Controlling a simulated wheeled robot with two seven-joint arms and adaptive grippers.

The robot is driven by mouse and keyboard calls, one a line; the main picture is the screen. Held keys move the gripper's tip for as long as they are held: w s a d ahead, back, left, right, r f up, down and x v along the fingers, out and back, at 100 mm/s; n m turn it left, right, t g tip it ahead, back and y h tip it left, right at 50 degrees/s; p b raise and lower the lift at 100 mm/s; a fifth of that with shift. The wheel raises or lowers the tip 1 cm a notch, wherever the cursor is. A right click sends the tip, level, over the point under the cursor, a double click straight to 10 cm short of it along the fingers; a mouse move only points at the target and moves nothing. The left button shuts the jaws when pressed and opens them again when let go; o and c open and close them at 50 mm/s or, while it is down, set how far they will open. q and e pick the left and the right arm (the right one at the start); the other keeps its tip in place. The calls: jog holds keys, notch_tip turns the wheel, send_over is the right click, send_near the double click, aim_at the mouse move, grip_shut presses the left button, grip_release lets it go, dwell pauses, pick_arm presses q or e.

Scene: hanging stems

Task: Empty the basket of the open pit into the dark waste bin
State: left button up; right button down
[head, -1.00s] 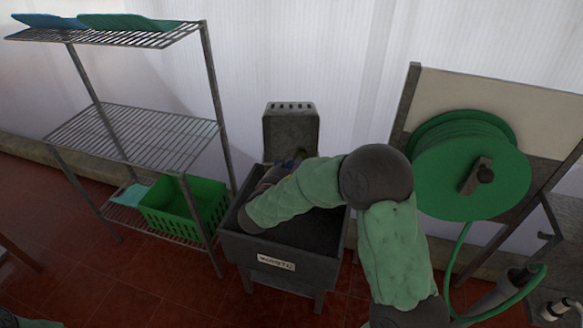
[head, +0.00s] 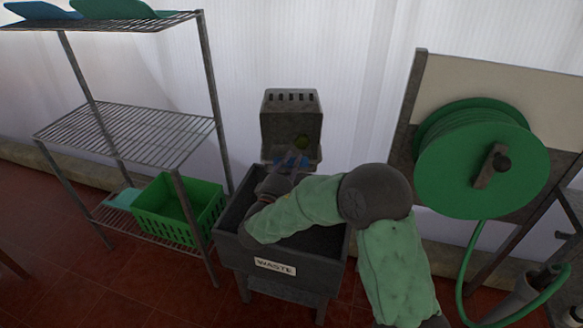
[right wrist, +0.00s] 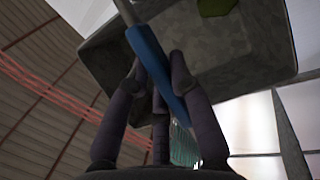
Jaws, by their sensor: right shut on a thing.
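The basket (head: 291,112) is grey with a row of slots and is tipped up behind the dark waste bin (head: 255,256), which bears a WASTE label. A small dark green thing (head: 301,143) shows at the basket; part of it also shows at the top of the right wrist view (right wrist: 215,6). My right gripper (head: 287,171) is over the back of the bin, shut on the basket's blue handle (right wrist: 152,65). The grey basket body (right wrist: 205,60) is beyond the fingers. The open pit is not in view. My left gripper is not in view.
A wire shelf rack (head: 130,135) stands left of the bin, with a green crate (head: 170,222) low on it. A green hose reel (head: 470,160) on a stand is at the right. A pale wall (head: 350,70) is close behind the bin.

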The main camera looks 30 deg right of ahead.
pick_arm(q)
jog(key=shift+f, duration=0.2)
pick_arm(e)
jog(key=shift+w+d+f+m+t+h, duration=0.1)
jog(key=shift+w+f+m+t+h, duration=0.05)
jog(key=shift+f+m+h, duration=0.4)
jog(key=shift+w+d+f+m+t+h, duration=0.15)
jog(key=shift+f+m+h, duration=0.15)
jog(key=shift+f+h, duration=0.45)
jog(key=shift+w+d+f+m+t+h, duration=0.1)
jog(key=shift+w+f+m+h, duration=0.05)
jog(key=shift+f+m+h, duration=0.4)
jog(key=shift+f+h, duration=0.15)
jog(key=shift+h, duration=0.1)
notch_tip(320, 180, up, 2)
jog(key=shift+r+p, duration=0.1)
jog(key=shift+p, duration=0.4)
pick_arm(q)
jog(key=shift+b, duration=0.35)
pick_arm(e)
notch_tip(320, 180, down, 2)
jog(key=shift+f, duration=0.1)
